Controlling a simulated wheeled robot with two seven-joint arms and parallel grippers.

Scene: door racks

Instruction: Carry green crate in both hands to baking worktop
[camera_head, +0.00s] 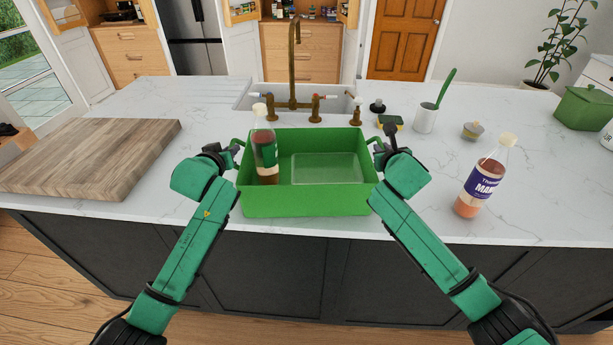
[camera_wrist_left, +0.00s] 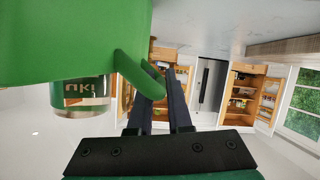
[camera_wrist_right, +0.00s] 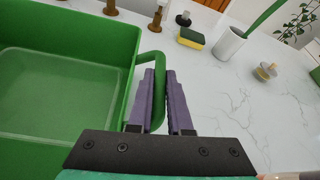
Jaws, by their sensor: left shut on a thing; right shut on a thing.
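The green crate (camera_head: 305,204) is upright at the front of the marble counter; I cannot tell if it touches the surface. A sauce bottle (camera_head: 265,155) stands inside it at the left. A paler rectangle shows on the crate floor (camera_wrist_right: 70,100). My left gripper (camera_head: 238,147) is shut on the crate's left handle (camera_wrist_left: 135,73). The bottle also shows past the rim in the left wrist view (camera_wrist_left: 80,98). My right gripper (camera_head: 377,145) is shut on the right handle, which passes between its fingers (camera_wrist_right: 163,100). No surface is labelled as the baking worktop.
A wooden board (camera_head: 85,160) lies at the left of the marble counter (camera_head: 420,200). A sink (camera_head: 240,102) with a brass tap is behind the crate. A second bottle (camera_head: 486,180), a brush holder (camera_head: 425,118), a sponge (camera_head: 391,121) and a green pot (camera_head: 585,108) stand right.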

